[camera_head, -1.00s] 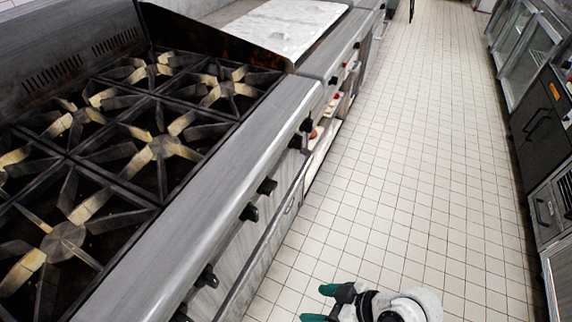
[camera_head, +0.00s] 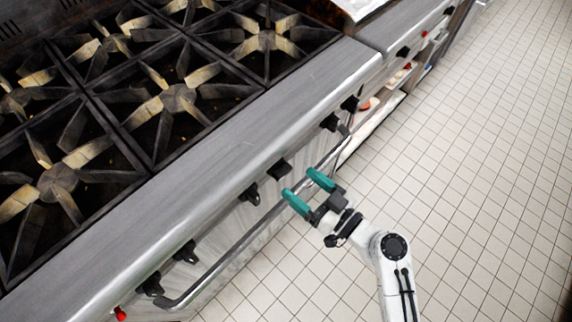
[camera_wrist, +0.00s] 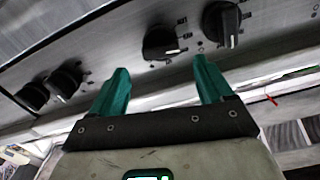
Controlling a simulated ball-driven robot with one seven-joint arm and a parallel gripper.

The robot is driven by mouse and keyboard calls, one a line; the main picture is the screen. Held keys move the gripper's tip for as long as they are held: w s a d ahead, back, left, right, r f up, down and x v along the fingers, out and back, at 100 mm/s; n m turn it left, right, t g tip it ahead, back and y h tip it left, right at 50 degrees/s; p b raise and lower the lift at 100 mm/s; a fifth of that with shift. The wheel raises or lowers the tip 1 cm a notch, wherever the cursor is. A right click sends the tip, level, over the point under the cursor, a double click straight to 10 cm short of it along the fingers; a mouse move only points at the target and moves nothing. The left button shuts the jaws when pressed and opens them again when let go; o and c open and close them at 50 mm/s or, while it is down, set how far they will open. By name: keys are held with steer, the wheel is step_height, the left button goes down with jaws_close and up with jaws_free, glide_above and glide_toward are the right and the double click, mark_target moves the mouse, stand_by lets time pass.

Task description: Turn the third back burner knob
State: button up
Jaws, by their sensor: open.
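A row of black burner knobs lies along the stove's front panel, in pairs. In the head view the middle pair is one knob (camera_head: 280,167) and another knob (camera_head: 250,194) to its lower left. My gripper (camera_head: 298,182) has teal fingers, open and empty, pointing at the panel close to this pair. In the wrist view one knob (camera_wrist: 160,43) shows ahead, between the finger directions, and another knob (camera_wrist: 222,24) with a pale pointer line is to its right. My gripper (camera_wrist: 160,66) shows no contact with either. I cannot tell which knob is the third back one.
A long rail (camera_head: 235,252) runs along the stove front below the knobs. The steel front ledge (camera_head: 215,165) overhangs them. Burner grates (camera_head: 178,98) cover the top. Another knob pair is at each side. The tiled floor (camera_head: 470,170) to the right is clear.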

mark_target(287, 173)
steer(key=p+x, duration=0.1)
steer(key=x, duration=0.5)
steer(key=shift+a, duration=0.3)
steer(key=shift+c, duration=0.5)
steer(key=c, duration=0.9)
